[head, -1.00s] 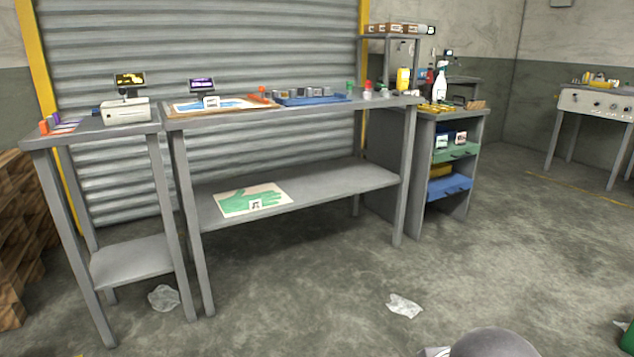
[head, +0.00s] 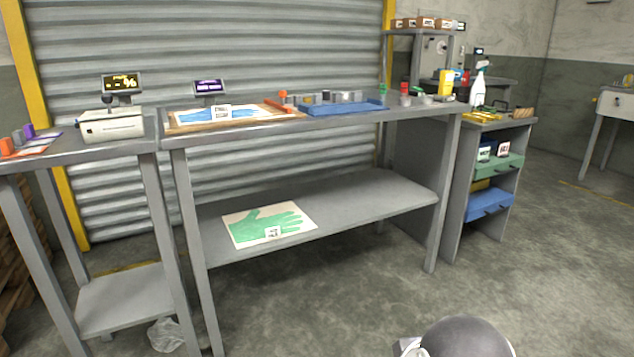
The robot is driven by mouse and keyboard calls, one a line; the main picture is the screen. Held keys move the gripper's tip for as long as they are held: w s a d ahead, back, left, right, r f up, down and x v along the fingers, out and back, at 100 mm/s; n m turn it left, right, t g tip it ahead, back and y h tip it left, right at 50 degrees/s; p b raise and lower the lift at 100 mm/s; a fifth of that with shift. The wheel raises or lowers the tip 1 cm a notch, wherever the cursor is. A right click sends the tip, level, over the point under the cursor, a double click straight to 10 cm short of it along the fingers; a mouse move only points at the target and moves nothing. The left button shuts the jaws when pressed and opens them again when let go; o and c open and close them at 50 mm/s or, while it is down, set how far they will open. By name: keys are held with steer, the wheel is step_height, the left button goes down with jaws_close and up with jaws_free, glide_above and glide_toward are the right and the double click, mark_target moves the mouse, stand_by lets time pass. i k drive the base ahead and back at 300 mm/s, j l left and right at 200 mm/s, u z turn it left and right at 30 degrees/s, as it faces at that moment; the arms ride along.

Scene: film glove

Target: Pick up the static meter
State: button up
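I cannot tell for certain which thing is the static meter. A white boxy device (head: 111,125) with a dark knob stands on the left table, and a display with yellow digits (head: 122,83) rises behind it. A smaller display with purple text (head: 210,87) stands at the back of the middle bench. A rounded grey part of my own arm shows at the bottom edge, well in front of the benches. My gripper is not in view.
The middle bench (head: 300,122) holds a framed board (head: 187,117), a blue tray (head: 345,108) and several small containers. A green glove sheet (head: 268,225) lies on its lower shelf. A shelf unit (head: 452,190) stands right. Crumpled plastic (head: 165,335) lies on the floor; the floor ahead is clear.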

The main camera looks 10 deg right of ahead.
mark_target(446, 78)
steer(key=i+l+z, duration=0.1)
steer(key=i+z, duration=0.75)
steer(key=z, duration=0.2)
